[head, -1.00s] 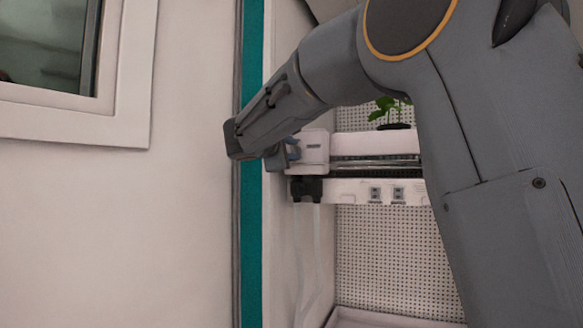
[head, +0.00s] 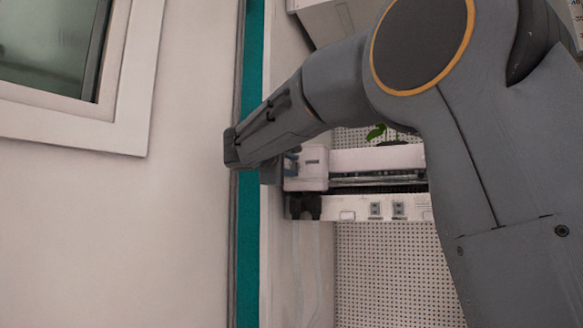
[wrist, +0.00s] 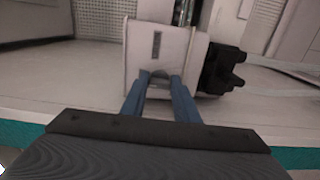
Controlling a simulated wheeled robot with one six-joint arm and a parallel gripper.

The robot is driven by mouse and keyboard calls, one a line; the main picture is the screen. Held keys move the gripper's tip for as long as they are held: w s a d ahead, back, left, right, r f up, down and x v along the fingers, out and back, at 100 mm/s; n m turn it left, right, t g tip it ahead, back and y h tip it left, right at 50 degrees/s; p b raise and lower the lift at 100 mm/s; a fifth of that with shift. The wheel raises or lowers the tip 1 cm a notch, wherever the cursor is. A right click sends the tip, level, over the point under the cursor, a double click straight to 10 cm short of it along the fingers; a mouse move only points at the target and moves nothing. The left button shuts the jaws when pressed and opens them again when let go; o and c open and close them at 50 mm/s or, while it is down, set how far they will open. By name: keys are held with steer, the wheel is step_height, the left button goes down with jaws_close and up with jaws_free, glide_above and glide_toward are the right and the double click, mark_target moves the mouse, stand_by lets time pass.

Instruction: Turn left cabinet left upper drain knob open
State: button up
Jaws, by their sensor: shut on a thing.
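My gripper (wrist: 160,84) shows in the wrist view as two blue fingers shut on a small grey drain knob (wrist: 160,74). The knob sits at the lower edge of a white box (wrist: 158,45), the drain unit. In the head view my gripper (head: 291,158) is at the left side of the same white box (head: 314,170), at the left end of a shelf. The knob is hidden there behind the fingers and my arm. Its exact turn angle cannot be told.
Black fittings (head: 303,206) with clear hoses hang below the box; they also show at right in the wrist view (wrist: 222,70). A white shelf rail (head: 378,208) and perforated back panel (head: 390,265) lie right. A teal strip (head: 247,260) edges the opening.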

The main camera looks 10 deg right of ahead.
steer(key=o, duration=1.1)
steer(key=shift+d, duration=0.15)
steer(key=shift+c, duration=0.2)
steer(key=shift+s+a, duration=0.15)
steer(key=shift+a, duration=0.1)
steer(key=v, duration=0.7)
steer(key=shift+s+p, duration=0.2)
steer(key=shift+p, duration=0.25)
steer(key=shift+a, duration=0.1)
